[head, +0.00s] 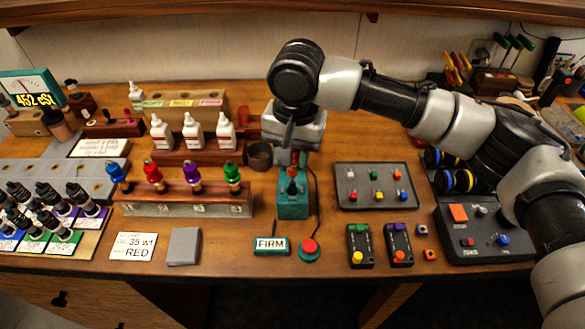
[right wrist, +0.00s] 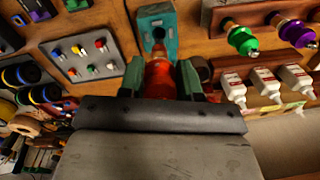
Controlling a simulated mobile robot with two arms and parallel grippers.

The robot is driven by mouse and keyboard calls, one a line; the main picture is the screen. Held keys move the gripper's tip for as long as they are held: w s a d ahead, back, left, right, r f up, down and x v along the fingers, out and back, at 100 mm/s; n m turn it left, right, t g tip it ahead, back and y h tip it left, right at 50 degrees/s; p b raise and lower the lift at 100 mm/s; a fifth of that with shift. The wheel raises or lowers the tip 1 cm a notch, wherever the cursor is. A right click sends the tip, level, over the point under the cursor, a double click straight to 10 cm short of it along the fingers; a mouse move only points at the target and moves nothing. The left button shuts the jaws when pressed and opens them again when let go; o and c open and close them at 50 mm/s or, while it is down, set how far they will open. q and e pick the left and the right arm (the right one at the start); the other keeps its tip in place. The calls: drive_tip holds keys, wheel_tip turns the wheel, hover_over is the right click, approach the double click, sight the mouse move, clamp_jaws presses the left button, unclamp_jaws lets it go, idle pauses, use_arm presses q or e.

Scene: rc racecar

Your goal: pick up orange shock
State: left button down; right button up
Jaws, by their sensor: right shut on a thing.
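The orange shock (right wrist: 159,76) is between the two fingers of my right gripper (right wrist: 160,84) in the right wrist view. The fingers are shut on it. In the head view my right gripper (head: 292,158) points down above the teal stand (head: 292,208), and a bit of the orange shock (head: 292,173) shows below it. The teal stand with its dark hole also shows in the right wrist view (right wrist: 150,18). I cannot tell whether the shock's lower end touches the stand. My left gripper is not in view.
A rack (head: 190,205) with blue, red, purple and green shocks stands left of the stand. White bottles (head: 195,135) and a dark cup (head: 260,156) are behind. A FIRM display (head: 271,245) and red button (head: 309,248) are in front. A peg panel (head: 375,200) lies right.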

drive_tip(key=r, duration=0.1)
drive_tip(key=s+r, duration=0.1)
drive_tip(key=r, duration=0.1)
drive_tip(key=shift+s+r+b, duration=0.1)
drive_tip(key=shift+s+b, duration=0.05)
drive_tip(key=shift+b, duration=0.2)
drive_tip(key=s+b, duration=0.2)
drive_tip(key=s, duration=1)
wheel_tip(320, 180, up, 8)
drive_tip(key=s+p, duration=0.1)
drive_tip(key=p, duration=0.8)
drive_tip(key=shift+s, duration=0.15)
